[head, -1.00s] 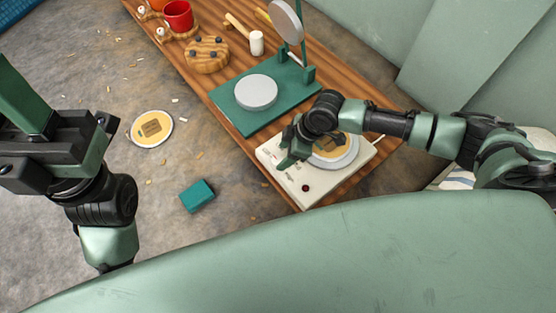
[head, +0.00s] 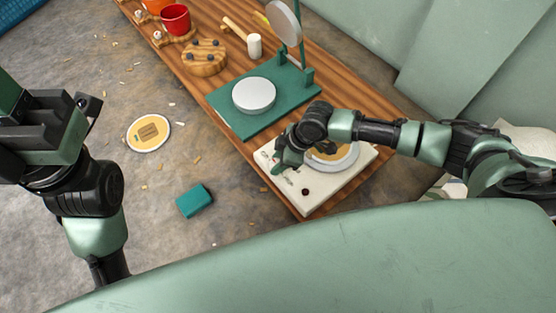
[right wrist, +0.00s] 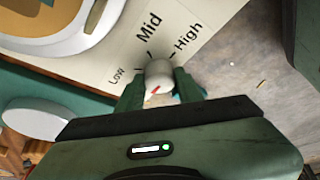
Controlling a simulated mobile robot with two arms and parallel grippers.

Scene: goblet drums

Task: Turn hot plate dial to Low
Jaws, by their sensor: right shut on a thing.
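The cream hot plate (head: 322,184) sits on the near end of the wooden table, with a round plate on top. In the right wrist view its white dial (right wrist: 158,73) has a red mark on the side facing my gripper. The labels Low (right wrist: 115,76), Mid (right wrist: 149,27) and High (right wrist: 188,37) lie around it. My right gripper (head: 282,166) is over the hot plate's left part, shut on the dial, one finger on each side. It mostly hides the dial in the head view. My left gripper (head: 62,125) is over the floor at far left; its jaw opening is unclear.
A green stand (head: 228,116) with a round white disc is beside the hot plate. A teal block (head: 194,201) and a round plate (head: 148,133) lie on the floor. Red cup (head: 175,19) stands far off.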

